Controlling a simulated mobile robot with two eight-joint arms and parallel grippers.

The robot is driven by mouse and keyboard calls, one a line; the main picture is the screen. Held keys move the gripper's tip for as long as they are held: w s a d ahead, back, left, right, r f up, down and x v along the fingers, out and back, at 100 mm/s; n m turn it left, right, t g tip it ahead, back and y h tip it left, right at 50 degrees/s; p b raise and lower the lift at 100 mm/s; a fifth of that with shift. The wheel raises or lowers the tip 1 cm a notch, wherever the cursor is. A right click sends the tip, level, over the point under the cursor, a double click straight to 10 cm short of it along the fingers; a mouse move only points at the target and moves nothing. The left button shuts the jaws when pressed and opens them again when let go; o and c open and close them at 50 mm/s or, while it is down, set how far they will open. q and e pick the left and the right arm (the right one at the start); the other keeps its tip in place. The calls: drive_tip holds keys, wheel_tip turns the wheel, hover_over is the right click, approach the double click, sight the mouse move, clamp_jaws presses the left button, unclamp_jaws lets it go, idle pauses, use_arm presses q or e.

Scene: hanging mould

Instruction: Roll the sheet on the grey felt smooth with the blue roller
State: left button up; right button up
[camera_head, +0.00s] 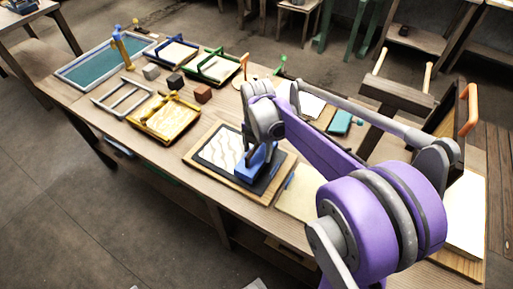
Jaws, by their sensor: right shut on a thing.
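The white sheet (220,147) lies on the dark grey felt (268,183), and wavy marks show across it. The felt lies on a wooden board (196,157) near the table's front edge. The blue roller (250,169) is at the right part of the sheet and felt. My right gripper (262,149) is shut on the roller from above, and my purple arm reaches in from the right. The arm and gripper hide part of the roller and the far right of the felt. I cannot tell whether the roller touches the sheet. My left gripper is not in view.
A yellow-framed mould (163,118), a metal rack (122,97) and small blocks (203,94) stand left of the board. Blue- and green-handled frames (214,67) and a teal basin (100,66) lie beyond. A wooden press frame (396,95) stands at the right.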

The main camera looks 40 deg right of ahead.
drive_tip(key=shift+f+b, duration=0.45)
drive_tip(key=shift+f, duration=0.3)
idle(0.8)
drive_tip(key=shift+w, duration=0.1)
